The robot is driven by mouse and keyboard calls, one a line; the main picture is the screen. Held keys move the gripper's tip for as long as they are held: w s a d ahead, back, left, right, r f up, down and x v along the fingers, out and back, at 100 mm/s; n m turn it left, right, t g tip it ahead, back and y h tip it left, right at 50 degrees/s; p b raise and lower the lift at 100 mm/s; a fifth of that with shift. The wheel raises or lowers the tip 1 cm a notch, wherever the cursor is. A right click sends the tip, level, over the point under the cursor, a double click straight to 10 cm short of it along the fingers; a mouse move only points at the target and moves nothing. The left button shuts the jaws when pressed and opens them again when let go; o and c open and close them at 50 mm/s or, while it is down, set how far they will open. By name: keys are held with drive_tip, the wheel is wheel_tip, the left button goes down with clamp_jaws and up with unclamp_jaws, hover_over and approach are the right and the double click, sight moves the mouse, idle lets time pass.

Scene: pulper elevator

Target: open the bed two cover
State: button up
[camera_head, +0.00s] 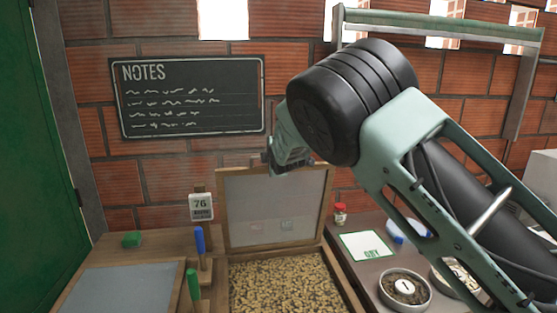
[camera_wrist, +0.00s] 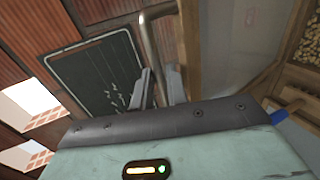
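A framed cover (camera_head: 275,208) stands raised, nearly upright, at the back of an open bed full of pale beans (camera_head: 283,283). I cannot read which bed is number two. My gripper (camera_head: 285,165) is at the top edge of this raised cover, partly hidden behind my own arm. In the wrist view my gripper's two fingers (camera_wrist: 161,88) are apart, with a curved metal bar (camera_wrist: 151,45) between them. Whether the fingers touch the bar is unclear. A second bed to the left has its grey cover (camera_head: 125,290) lying flat.
A blue handle (camera_head: 200,240) and a green handle (camera_head: 193,285) stand between the beds. A "76" sign (camera_head: 201,207) and a chalkboard (camera_head: 190,97) are at the brick wall. Round dishes (camera_head: 405,290), a card (camera_head: 366,246) and a small jar (camera_head: 340,214) occupy the right table.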

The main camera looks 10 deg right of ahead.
drive_tip(key=b+v, duration=0.4)
drive_tip(key=v, duration=1.2)
drive_tip(key=shift+b, duration=0.35)
drive_tip(key=shift+f, duration=0.1)
drive_tip(key=s+a+f+m+g+y+b, duration=0.35)
drive_tip(key=s+f+m+g, duration=0.35)
drive_tip(key=s+f, duration=1)
drive_tip(key=s+d+f+m+g+h+b, duration=0.1)
drive_tip(key=s+f+g, duration=0.1)
drive_tip(key=s, duration=1)
drive_tip(key=s+f+m+g+h+b, duration=0.1)
drive_tip(key=s+g, duration=0.4)
drive_tip(key=s, duration=0.8)
drive_tip(key=shift+s+d+f+m, duration=0.2)
drive_tip(key=shift+d+f+m, duration=0.2)
drive_tip(key=shift+f, duration=0.45)
